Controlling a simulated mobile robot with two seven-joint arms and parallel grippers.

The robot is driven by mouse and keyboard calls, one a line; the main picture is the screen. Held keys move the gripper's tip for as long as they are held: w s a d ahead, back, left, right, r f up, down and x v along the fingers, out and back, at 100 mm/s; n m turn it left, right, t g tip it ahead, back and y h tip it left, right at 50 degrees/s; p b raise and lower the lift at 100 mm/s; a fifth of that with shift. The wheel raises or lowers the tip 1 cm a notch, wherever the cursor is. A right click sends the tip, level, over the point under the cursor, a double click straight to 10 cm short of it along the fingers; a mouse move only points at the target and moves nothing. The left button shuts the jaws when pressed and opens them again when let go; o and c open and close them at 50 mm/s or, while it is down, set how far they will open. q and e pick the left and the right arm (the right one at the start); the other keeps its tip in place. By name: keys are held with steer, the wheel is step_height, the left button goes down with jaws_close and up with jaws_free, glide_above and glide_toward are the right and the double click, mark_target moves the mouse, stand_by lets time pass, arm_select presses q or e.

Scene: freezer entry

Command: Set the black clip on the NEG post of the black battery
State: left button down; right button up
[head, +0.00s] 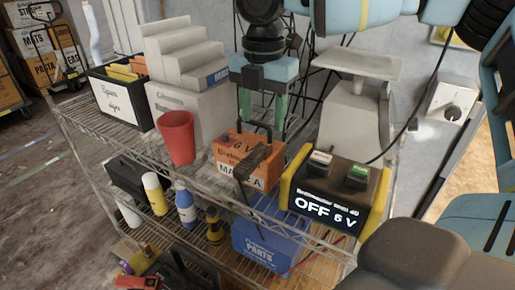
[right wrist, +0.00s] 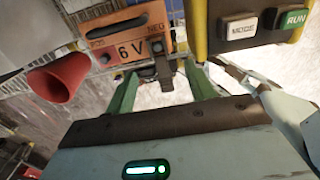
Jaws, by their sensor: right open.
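The battery (head: 228,157) that shows is orange, not black, with a 6 V mark. It stands on the top shelf. In the right wrist view the same orange battery (right wrist: 127,50) has a NEG label at its right end. A black clip (head: 256,157) is at that end; the right wrist view shows the clip (right wrist: 163,68) by the NEG label. Whether it grips the post, I cannot tell. My right gripper (head: 262,120) is open, green fingers pointing down above the battery. In its wrist view the clip appears between the fingers (right wrist: 162,85), apart from both. My left gripper is out of view.
A black and yellow charger (head: 328,207) reading OFF 6 V stands right of the battery. A red cup (head: 177,137) is to the left. A scale (head: 356,110) and a stepped grey unit (head: 187,57) stand behind.

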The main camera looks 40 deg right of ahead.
mark_target(263, 147)
steer(key=shift+f, duration=1.2)
steer(key=shift+w+d+f, duration=0.15)
steer(key=shift+d+f, duration=0.05)
steer(key=shift+f, duration=1.1)
steer(key=shift+w+d+f, duration=0.1)
steer(key=shift+d+f, duration=0.05)
steer(key=shift+f, duration=1.15)
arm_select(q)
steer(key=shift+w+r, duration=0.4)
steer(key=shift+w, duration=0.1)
arm_select(e)
steer(key=c, duration=1.1)
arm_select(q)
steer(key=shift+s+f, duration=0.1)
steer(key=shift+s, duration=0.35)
arm_select(e)
steer(key=shift+c, duration=0.2)
steer(key=shift+r, duration=0.1)
